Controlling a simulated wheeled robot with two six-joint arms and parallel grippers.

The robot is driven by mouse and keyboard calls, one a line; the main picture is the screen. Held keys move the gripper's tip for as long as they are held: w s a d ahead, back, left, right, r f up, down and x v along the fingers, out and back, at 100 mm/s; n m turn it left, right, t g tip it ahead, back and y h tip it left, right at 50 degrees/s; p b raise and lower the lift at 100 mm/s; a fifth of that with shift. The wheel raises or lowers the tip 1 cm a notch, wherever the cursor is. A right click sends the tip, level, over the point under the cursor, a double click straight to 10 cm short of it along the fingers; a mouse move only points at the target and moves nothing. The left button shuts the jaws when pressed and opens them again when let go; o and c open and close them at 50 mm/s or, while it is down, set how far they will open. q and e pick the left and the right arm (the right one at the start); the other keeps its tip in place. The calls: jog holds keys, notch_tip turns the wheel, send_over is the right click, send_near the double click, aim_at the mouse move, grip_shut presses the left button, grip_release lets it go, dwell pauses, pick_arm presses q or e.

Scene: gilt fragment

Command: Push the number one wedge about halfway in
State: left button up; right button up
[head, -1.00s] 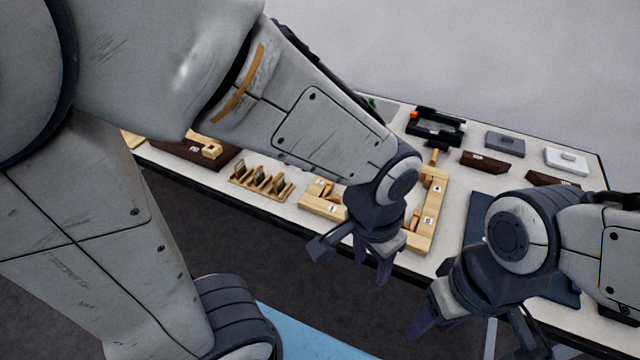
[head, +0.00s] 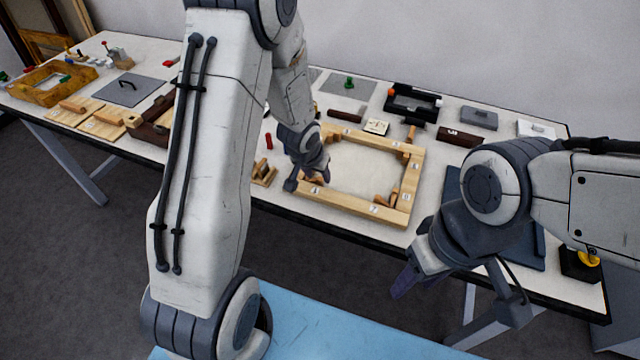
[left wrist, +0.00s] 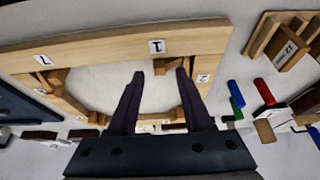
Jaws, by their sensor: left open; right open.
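A pale wooden frame (head: 385,212) with numbered labels lies on the table, with small wooden wedges at its inner corners. The label marked 1 (left wrist: 157,46) is on its near rail. A brown wedge (left wrist: 167,66) sits at the inner corner beside that label, close to the fingertips of my left gripper (left wrist: 161,75). How deep it sits is unclear. In the head view my left gripper (head: 308,178) is open over the frame's near left corner; contact cannot be told. My right gripper (head: 460,288) is open and empty in front of the table's edge, right of the frame.
A wooden rack (left wrist: 290,48) stands just beyond the frame's corner. Red (left wrist: 264,91) and blue (left wrist: 235,94) pieces lie nearby. A black fixture (head: 412,104) is behind the frame; a dark blue mat (head: 525,245) lies to its right. The frame's middle is clear.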

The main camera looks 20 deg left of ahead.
aim_at(319, 179)
pick_arm(q)
jog(key=shift+b+x, duration=0.4)
jog(key=shift+x, duration=1.5)
jog(key=shift+w, duration=0.1)
grip_shut()
